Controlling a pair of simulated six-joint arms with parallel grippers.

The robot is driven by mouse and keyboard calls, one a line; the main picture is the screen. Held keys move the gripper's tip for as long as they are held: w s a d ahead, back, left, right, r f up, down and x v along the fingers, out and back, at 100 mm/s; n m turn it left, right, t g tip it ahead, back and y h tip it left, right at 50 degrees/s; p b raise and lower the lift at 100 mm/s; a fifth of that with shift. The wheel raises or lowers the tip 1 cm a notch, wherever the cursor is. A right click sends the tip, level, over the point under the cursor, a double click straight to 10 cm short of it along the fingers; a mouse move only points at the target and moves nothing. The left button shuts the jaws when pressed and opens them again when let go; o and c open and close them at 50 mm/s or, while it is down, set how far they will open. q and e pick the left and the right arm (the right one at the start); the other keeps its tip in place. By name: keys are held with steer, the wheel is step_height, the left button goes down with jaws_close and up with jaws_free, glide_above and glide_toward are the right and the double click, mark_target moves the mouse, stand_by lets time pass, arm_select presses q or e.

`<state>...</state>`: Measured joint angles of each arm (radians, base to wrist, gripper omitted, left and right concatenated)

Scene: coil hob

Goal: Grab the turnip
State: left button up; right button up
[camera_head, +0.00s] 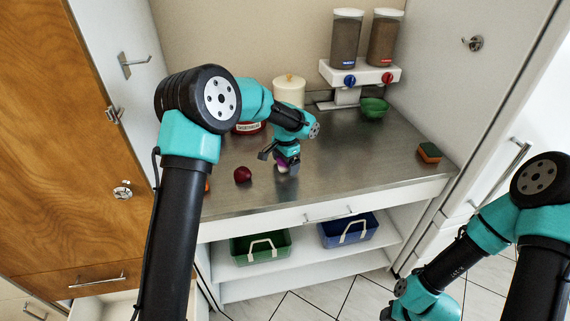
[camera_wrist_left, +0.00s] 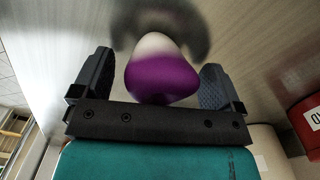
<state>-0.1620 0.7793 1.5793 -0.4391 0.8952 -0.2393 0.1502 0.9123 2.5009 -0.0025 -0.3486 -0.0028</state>
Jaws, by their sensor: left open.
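The turnip (camera_wrist_left: 160,72), purple and white, lies on the steel countertop.
A dark red round vegetable (camera_head: 242,174) lies left of the turnip. A cream canister (camera_head: 289,91), a dispenser (camera_head: 360,73) and a green bowl (camera_head: 373,108) stand behind. A sponge (camera_head: 429,152) lies at the right. Green (camera_head: 260,248) and blue (camera_head: 347,231) baskets sit below.

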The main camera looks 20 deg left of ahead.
arm_select(q)
steer(key=c, duration=1)
steer(key=shift+r, duration=0.15)
steer(key=shift+r, duration=1.45)
steer(key=shift+s+r, duration=0.2)
steer(key=shift+r, duration=0.05)
steer(key=s+d, duration=0.1)
steer(key=s, duration=0.4)
steer(key=s+d+r, duration=0.1)
steer(key=s+d, duration=0.1)
steer(key=s, duration=0.3)
steer(key=s+d, duration=0.1)
steer(key=s, duration=0.4)
steer(key=shift+d+r, duration=0.15)
steer(key=shift+d, duration=0.1)
